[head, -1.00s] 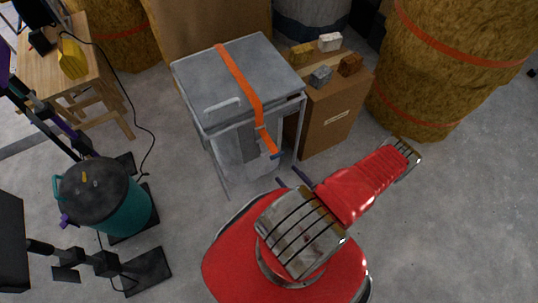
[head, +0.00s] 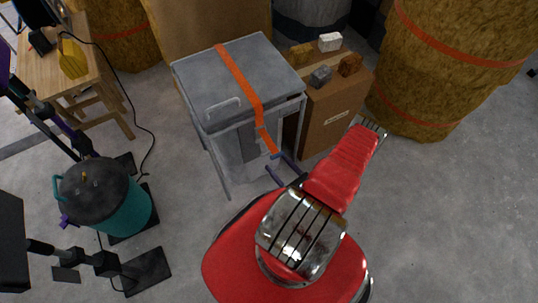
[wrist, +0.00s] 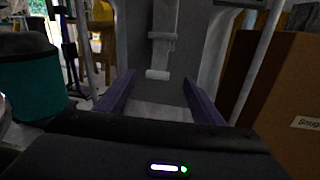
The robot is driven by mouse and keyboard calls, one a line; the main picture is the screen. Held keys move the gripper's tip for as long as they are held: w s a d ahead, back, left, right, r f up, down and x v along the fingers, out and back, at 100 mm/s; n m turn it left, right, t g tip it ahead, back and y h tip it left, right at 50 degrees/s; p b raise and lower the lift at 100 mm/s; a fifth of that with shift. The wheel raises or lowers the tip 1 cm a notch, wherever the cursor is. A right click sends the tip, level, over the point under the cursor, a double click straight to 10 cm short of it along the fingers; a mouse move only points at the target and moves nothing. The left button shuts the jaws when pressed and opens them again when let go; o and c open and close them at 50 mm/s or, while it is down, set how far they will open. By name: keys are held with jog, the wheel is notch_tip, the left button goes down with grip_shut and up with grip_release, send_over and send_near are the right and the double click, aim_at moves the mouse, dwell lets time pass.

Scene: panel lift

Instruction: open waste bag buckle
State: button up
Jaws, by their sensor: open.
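A grey waste container (head: 230,80) with a flat lid stands in the middle of the head view. An orange strap (head: 240,85) runs over its lid and down the front. In the wrist view, a pale strap with a buckle-like piece (wrist: 162,36) hangs on a grey panel ahead; whether it is latched I cannot tell. My gripper (head: 271,163) is open, its two purple fingers near the strap's lower end in front of the container. In the wrist view the fingers (wrist: 158,78) stand either side of the strap's lower end, with nothing visibly between them.
A brown cardboard box (head: 330,110) with small blocks on top stands close right of the container. A teal bin (head: 123,208) and black stands are at left. Straw bales (head: 440,75) stand behind at right. Floor at right is clear.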

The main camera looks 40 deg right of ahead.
jog(key=w, duration=0.6)
jog(key=shift+w+d, duration=0.3)
jog(key=shift+d, duration=0.05)
jog(key=shift+c, duration=0.6)
jog(key=shift+d, duration=0.2)
jog(key=c, duration=1.2)
